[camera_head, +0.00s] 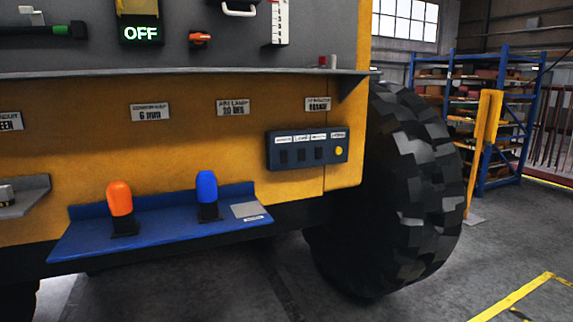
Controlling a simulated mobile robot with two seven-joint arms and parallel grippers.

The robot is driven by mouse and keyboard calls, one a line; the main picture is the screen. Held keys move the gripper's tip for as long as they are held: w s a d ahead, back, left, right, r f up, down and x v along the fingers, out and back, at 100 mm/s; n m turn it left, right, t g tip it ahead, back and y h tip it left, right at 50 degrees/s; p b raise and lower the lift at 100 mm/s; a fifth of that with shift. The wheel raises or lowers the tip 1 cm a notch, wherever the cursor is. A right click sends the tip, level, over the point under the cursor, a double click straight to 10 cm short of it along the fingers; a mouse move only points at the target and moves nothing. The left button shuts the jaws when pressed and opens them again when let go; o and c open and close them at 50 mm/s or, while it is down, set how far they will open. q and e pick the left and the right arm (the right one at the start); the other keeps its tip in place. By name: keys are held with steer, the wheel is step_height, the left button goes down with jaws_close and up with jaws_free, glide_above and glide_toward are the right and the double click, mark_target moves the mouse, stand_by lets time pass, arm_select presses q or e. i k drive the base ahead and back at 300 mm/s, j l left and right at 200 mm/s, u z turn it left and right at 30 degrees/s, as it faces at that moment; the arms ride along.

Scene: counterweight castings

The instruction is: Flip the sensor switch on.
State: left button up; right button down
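A dark switch panel (285,138) with several black rocker-like switches and small labels above them is mounted on the yellow machine body. A round yellow button or lamp (339,150) sits at its right end. A lit green "OFF" display (140,33) is at the top left, under a yellow housing that the frame edge cuts. The labels are too small to tell which switch is the sensor switch. Neither of my grippers is in view.
A blue shelf (85,238) below holds an orange lamp (119,198), a blue lamp (207,187) and a grey plate (247,210). A grey ledge (200,72) juts out above. A large tyre (415,190) stands right of the panel. Open floor lies further right.

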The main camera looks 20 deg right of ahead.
mark_target(284, 154)
steer(key=i+l, duration=0.15)
steer(key=i, duration=0.7)
steer(key=i+l+z, duration=0.15)
steer(key=i, duration=0.65)
